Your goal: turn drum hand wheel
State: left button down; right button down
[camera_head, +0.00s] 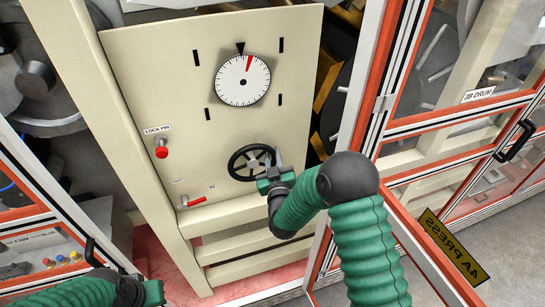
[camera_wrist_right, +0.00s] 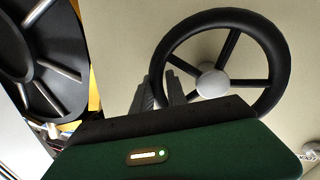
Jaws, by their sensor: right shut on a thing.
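The black drum hand wheel (camera_head: 238,155) with spokes is on the cream panel, low and right of centre. It fills the upper right of the right wrist view (camera_wrist_right: 281,60), with its pale grey hub. My right gripper (camera_head: 276,168) reaches it from the right and is shut on the rim at the wheel's right side. In the right wrist view its grey fingers (camera_wrist_right: 162,92) are at the rim's near left part; the contact is partly hidden by the gripper body. My left gripper (camera_head: 150,292) is at the bottom left, away from the panel; its fingers are not clear.
Above the wheel is a white dial (camera_head: 242,82) with a red needle just right of the black marker. A red lock-pin knob (camera_head: 161,150) and a red lever (camera_head: 192,202) are on the left of the panel. Red-and-white framed doors (camera_head: 395,90) stand close on the right.

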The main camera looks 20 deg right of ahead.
aim_at(265, 149)
jog(key=n+b, duration=0.2)
jog(key=a+r+n+b, duration=0.1)
jog(key=b, duration=0.1)
jog(key=shift+r+n+t, duration=0.2)
jog(key=shift+n+t, duration=0.2)
jog(key=shift+a+r+n+y+b, duration=0.3)
jog(key=shift+r+n+b, duration=0.25)
jog(key=shift+n+b, duration=0.65)
jog(key=shift+a+r+n+t+b, duration=0.3)
jog(key=shift+r+n+b, duration=0.25)
jog(key=shift+n, duration=0.35)
jog(key=shift+f, duration=0.1)
jog(key=c, duration=1.4)
grip_release()
jog(key=shift+a, duration=0.1)
jog(key=shift+o, duration=0.3)
